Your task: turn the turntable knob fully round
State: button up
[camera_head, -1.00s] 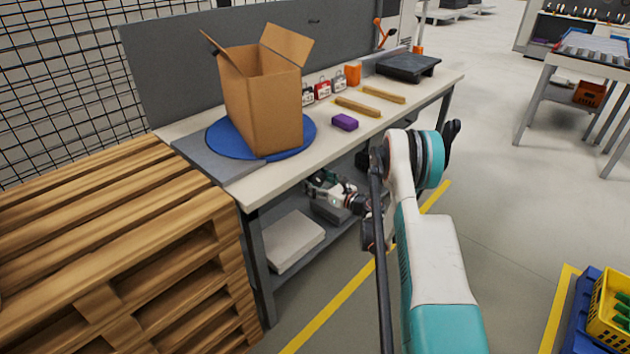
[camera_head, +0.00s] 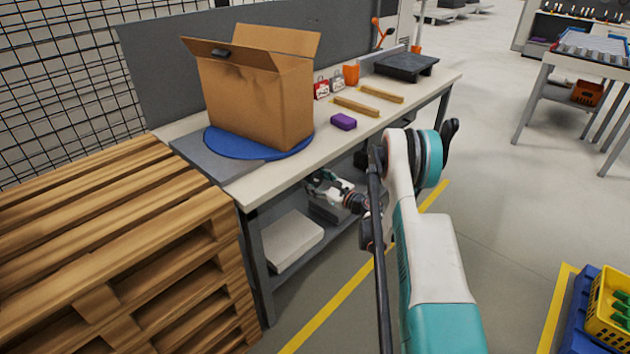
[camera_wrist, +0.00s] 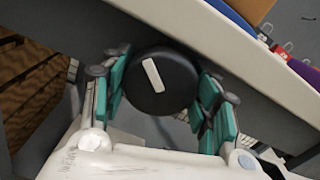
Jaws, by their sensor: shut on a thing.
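In the wrist view, a round black knob (camera_wrist: 160,84) with a white bar mark sits at the table's front edge. The white mark is tilted, its top leaning left. My gripper (camera_wrist: 162,90) has its teal finger pads on both sides of the knob and is shut on it. In the head view, the blue turntable (camera_head: 226,146) lies on the table, and an open cardboard box (camera_head: 262,100) stands on it, turned at an angle. My gripper (camera_head: 325,186) shows below the tabletop there; the knob is hidden in that view.
Wooden pallets (camera_head: 110,230) stand close on the left. A lower shelf carries a pale slab (camera_head: 293,241).

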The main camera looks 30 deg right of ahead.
aim_at(318, 182)
jog(key=o, duration=1.1)
jog(key=shift+f, duration=0.1)
jog(key=shift+c, duration=0.2)
jog(key=shift+s, duration=0.1)
jog(key=v, duration=0.7)
jog(key=shift+s+d, duration=0.1)
